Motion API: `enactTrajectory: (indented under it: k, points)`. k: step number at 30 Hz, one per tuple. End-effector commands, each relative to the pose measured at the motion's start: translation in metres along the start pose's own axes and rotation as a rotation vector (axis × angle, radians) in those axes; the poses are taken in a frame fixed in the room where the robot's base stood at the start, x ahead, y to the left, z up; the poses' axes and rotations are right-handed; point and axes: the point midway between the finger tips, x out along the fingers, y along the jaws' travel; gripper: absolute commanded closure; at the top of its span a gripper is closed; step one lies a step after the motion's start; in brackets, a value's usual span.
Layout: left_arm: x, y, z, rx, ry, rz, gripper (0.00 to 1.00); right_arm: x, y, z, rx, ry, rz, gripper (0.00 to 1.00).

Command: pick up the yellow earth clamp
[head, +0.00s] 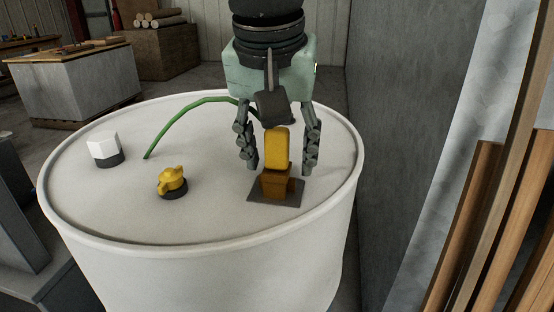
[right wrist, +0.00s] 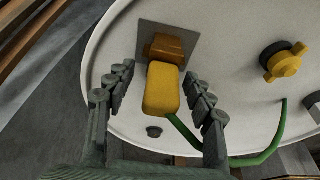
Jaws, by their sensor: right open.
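The yellow earth clamp (head: 277,148) stands on a small grey plate (head: 262,194) on top of a white drum. Its upper part is a rounded yellow block and its lower part is orange-brown. My right gripper (head: 281,168) is open above the drum, with one finger on each side of the clamp. In the right wrist view the clamp (right wrist: 162,90) lies between the spread fingers of the gripper (right wrist: 158,75), with gaps on both sides. A green cable (head: 190,109) runs from near the clamp over the drum top. My left gripper is not in view.
The white drum (head: 215,222) has a raised rim. A yellow knob-like fitting (head: 172,178) on a dark base and a white cap (head: 103,145) on a dark base stand on its left side. A grey wall (head: 400,120) and timber boards (head: 480,220) are to the right.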

Motion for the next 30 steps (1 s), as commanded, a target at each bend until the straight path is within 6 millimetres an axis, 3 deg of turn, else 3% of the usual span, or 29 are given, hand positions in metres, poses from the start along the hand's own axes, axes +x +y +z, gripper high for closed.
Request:
enactTrajectory:
  k: [3,16,25,30]
  points:
    - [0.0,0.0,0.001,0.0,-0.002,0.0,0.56,0.0,0.0,0.0,0.0,0.0,0.0,0.47]
    - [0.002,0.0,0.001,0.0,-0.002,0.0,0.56,-0.001,0.0,0.0,0.0,0.0,-0.001,1.0]
    - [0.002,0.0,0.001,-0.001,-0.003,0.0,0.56,-0.002,0.0,-0.001,0.0,0.001,-0.002,1.0]
    - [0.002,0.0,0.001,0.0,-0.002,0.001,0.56,-0.013,-0.001,-0.004,0.002,0.001,-0.003,1.0]
